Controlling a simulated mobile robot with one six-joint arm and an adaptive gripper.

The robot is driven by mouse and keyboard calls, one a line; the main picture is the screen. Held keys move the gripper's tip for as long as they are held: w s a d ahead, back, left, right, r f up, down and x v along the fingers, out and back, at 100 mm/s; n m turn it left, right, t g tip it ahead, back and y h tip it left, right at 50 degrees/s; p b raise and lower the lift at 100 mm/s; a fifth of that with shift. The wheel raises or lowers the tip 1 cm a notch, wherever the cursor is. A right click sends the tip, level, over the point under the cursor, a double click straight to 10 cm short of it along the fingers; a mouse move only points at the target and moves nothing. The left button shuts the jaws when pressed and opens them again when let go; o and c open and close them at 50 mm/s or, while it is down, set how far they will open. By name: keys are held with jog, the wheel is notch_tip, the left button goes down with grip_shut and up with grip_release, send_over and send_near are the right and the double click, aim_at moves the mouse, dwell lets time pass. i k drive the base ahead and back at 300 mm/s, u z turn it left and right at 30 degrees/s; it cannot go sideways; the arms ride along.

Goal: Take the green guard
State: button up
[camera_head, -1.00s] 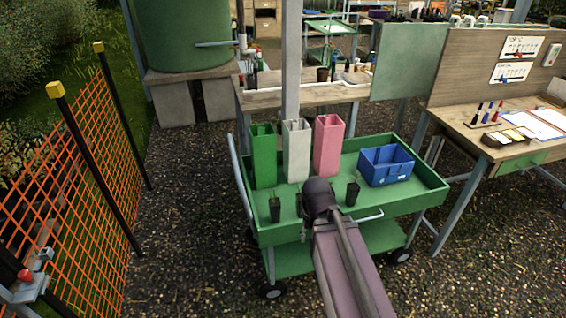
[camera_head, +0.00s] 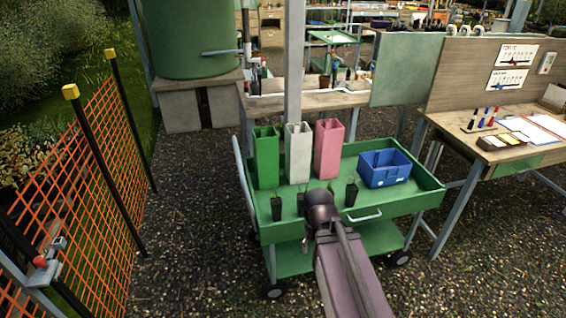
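The green guard (camera_head: 265,158) is a tall, open-topped square tube. It stands upright on the green cart (camera_head: 400,205), at the left of a row of three. A white guard (camera_head: 298,153) stands to its right, and a pink guard (camera_head: 328,150) stands right of that. My arm reaches up from the bottom of the picture to the cart's front edge, to the right of and nearer than the green guard.
A blue crate (camera_head: 384,168) sits at the cart's right. Small black pots with seedlings (camera_head: 277,208) (camera_head: 351,194) stand near its front edge. An orange mesh fence (camera_head: 95,180) is at the left. A wooden bench (camera_head: 495,135) is at the right. Gravel between fence and cart is clear.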

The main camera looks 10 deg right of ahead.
aim_at(266, 139)
jog(key=z, duration=0.1)
jog(key=i, duration=1.05)
jog(key=u, duration=0.2)
